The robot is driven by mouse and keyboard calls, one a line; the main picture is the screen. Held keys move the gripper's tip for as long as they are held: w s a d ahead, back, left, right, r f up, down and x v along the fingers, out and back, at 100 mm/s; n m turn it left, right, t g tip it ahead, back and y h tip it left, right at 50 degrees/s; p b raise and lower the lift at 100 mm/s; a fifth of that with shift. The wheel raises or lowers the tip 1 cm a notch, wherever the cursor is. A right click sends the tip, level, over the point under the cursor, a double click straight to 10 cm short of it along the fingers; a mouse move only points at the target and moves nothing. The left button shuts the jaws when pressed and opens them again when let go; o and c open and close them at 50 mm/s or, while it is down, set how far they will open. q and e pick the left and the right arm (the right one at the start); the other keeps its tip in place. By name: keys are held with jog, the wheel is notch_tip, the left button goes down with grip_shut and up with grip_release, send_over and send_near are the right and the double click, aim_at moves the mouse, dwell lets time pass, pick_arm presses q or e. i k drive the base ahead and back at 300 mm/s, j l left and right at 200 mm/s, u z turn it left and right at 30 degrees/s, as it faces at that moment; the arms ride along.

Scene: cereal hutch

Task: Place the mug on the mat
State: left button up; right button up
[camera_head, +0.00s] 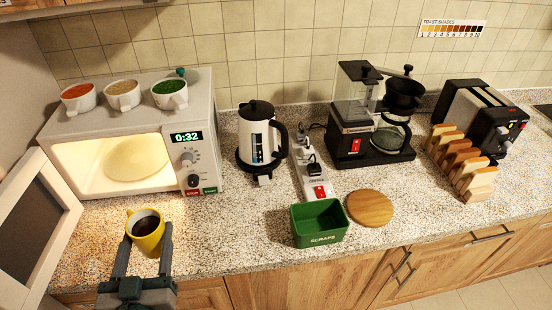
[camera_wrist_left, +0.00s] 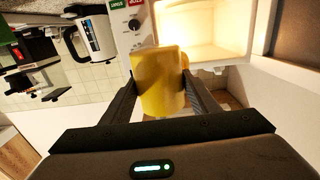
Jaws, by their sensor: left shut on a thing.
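A yellow mug (camera_head: 148,243) with dark liquid in it is upright between the fingers of my left gripper (camera_head: 148,236), in front of the open microwave. In the left wrist view the mug (camera_wrist_left: 161,75) sits between the two fingers of my left gripper (camera_wrist_left: 160,88), which is shut on it. A round wooden mat (camera_head: 370,207) lies flat and bare on the counter, well to the right of the mug. I cannot tell how high the mug is above the counter. My right gripper is not in view.
The lit microwave (camera_head: 130,135) stands open, its door (camera_head: 38,225) swung out left of the mug. A green scraps bin (camera_head: 319,224) stands just left of the mat. A kettle (camera_head: 257,140), a power strip (camera_head: 311,170) and a coffee maker (camera_head: 370,140) stand behind. Toast slices (camera_head: 462,160) stand at right.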

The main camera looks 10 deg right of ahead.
aim_at(364, 202)
jog(key=k+l+z, duration=0.1)
jog(key=l, duration=0.55)
jog(key=l+z, duration=0.1)
jog(key=l, duration=0.55)
jog(key=l+z, duration=0.1)
jog(key=l, duration=0.75)
jog(key=i+l+z, duration=0.1)
jog(key=l, duration=0.7)
